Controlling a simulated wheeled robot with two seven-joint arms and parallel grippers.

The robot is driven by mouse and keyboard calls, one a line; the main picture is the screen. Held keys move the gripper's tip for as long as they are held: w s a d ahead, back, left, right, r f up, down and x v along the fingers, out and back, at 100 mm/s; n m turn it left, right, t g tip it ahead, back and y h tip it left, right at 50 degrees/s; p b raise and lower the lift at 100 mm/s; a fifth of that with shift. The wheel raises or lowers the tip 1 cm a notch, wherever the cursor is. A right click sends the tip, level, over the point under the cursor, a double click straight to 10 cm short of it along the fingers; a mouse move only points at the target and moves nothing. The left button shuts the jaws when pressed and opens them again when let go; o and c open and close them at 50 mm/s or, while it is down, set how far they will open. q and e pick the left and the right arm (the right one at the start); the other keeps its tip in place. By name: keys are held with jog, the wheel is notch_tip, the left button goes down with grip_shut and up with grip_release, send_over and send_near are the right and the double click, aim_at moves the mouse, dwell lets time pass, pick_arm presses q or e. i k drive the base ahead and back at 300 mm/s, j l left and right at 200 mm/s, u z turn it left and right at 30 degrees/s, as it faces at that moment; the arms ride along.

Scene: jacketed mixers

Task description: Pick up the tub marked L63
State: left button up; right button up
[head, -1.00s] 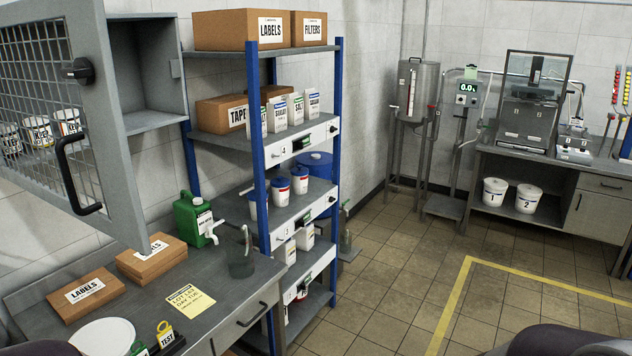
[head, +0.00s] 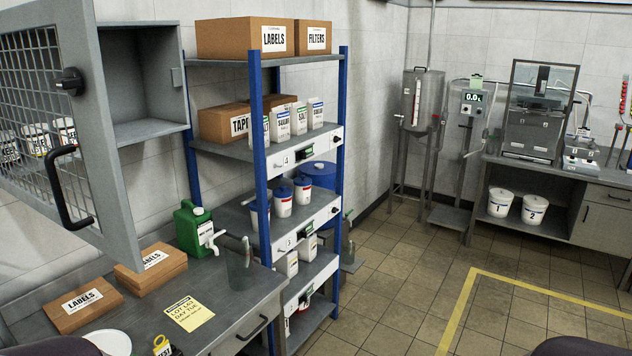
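Several white tubs with dark print stand behind the mesh door of the wall cabinet, one of them here (head: 37,141); their labels are too small to read surely. White tubs with blue lids and red-and-blue labels, one of them here (head: 283,203), stand on a shelf of the blue-posted rack, and their lot marks cannot be read. I cannot tell which tub bears L63. A yellow note (head: 189,314) on the bench seems to read LOT L63. Neither of my grippers is in view.
The mesh door (head: 58,130) hangs open at the left. The shelf rack (head: 262,170) stands beyond. The tiled floor (head: 400,280) to the right is clear.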

aim_at(302, 194)
jog(key=i+l+z, duration=0.3)
jog(key=i, duration=0.7)
jog(key=i+z, duration=0.25)
jog(key=i, duration=0.75)
jog(key=i+u, duration=0.5)
jog(key=i+l+u, duration=0.25)
jog(key=i+u, duration=0.25)
jog(key=i+l+u, duration=1.15)
jog(key=l+u, duration=0.3)
jog(key=l, duration=0.2)
